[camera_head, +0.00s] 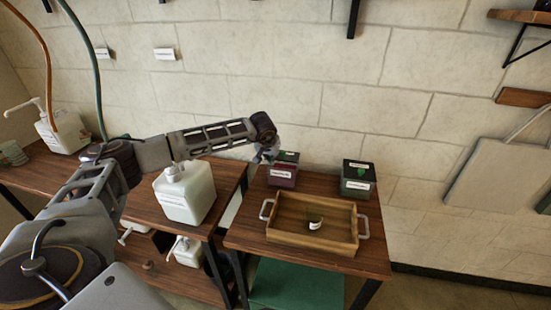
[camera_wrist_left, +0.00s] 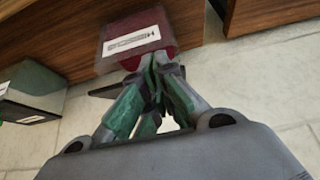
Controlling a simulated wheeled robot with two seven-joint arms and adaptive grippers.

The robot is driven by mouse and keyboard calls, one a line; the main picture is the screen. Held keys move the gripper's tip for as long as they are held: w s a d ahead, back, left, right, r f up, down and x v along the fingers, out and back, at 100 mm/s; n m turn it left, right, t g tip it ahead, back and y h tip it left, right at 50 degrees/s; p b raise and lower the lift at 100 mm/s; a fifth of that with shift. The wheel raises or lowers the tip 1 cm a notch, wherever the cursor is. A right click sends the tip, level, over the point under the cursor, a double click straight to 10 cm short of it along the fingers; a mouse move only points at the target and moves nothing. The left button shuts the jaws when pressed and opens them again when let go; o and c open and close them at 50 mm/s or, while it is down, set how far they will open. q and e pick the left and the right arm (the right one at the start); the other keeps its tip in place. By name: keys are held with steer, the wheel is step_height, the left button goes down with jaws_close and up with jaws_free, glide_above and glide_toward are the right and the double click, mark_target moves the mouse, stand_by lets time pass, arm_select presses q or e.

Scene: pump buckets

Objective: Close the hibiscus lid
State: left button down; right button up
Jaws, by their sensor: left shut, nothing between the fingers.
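The hibiscus box (camera_head: 283,176), a clear box with dark red contents and a white label, stands on the wooden table near the wall. A dark green lid (camera_head: 289,156) shows raised at its back edge, partly hidden by my gripper. My left gripper (camera_head: 267,156) is shut and empty at the upper left of the box, close to the lid. In the left wrist view, the closed green-padded fingertips (camera_wrist_left: 153,60) overlap the edge of the red hibiscus box (camera_wrist_left: 130,28). Whether they touch it I cannot tell. My right gripper is out of view.
A wooden tray (camera_head: 344,246) with metal handles holds a small labelled item (camera_head: 315,224). A white pump bucket (camera_head: 186,195) stands left. The wall is close behind.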

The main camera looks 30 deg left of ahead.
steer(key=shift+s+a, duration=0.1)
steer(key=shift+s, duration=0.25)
arm_select(q)
steer(key=shift+s, duration=0.15)
steer(key=shift+s+d, duration=0.2)
steer(key=shift+s, duration=0.4)
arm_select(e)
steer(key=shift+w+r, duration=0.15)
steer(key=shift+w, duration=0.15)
